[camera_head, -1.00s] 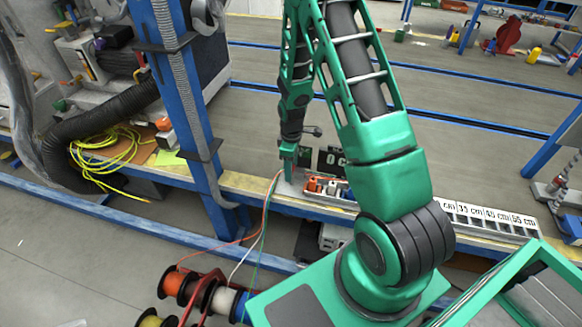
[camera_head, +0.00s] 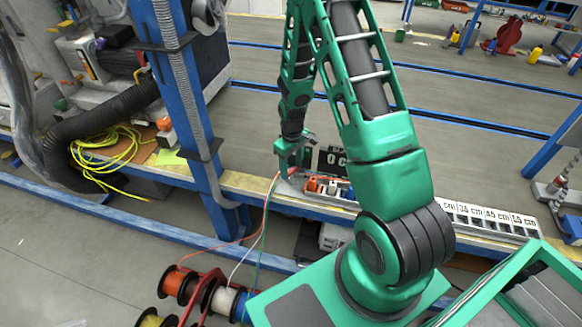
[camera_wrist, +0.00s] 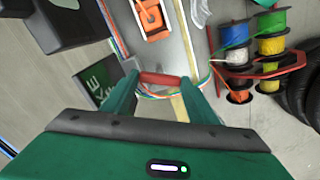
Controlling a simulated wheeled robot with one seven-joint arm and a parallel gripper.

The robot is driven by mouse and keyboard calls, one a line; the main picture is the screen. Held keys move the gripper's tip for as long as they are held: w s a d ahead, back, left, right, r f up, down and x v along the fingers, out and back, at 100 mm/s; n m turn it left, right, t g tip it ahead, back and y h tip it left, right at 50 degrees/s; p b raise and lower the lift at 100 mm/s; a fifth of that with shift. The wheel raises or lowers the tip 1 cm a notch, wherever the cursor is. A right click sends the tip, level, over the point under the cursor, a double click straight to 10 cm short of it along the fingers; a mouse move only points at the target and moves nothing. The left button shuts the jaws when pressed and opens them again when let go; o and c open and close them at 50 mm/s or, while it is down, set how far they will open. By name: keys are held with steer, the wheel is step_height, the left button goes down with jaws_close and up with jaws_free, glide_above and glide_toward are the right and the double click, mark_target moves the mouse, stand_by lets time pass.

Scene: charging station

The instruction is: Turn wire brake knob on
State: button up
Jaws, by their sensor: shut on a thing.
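A short red bar-shaped handle (camera_wrist: 160,79) lies across between my gripper's fingertips in the wrist view, and I take it to be the wire brake knob. My gripper (camera_wrist: 161,84) is shut on it, one finger at each end. In the head view my gripper (camera_head: 284,166) is down at the left end of the wire station on the bench edge. Coloured wires (camera_wrist: 150,96) pass close under the fingers. Whether the knob stands at on or off cannot be told.
An orange part (camera_wrist: 152,22) sits in the metal channel; orange and white parts (camera_head: 313,184) show right of my gripper. Wire spools (camera_head: 178,284) stand below in front, their wires rising to the station. A blue post (camera_head: 190,110) stands left. A length scale (camera_head: 490,220) lies right.

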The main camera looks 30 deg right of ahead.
steer(key=m, duration=0.6)
steer(key=shift+d+m, duration=0.15)
steer(key=shift+m, duration=0.15)
steer(key=m, duration=0.5)
steer(key=shift+m, duration=0.4)
steer(key=o, duration=1)
steer(key=shift+o, duration=0.2)
steer(key=shift+r, duration=0.1)
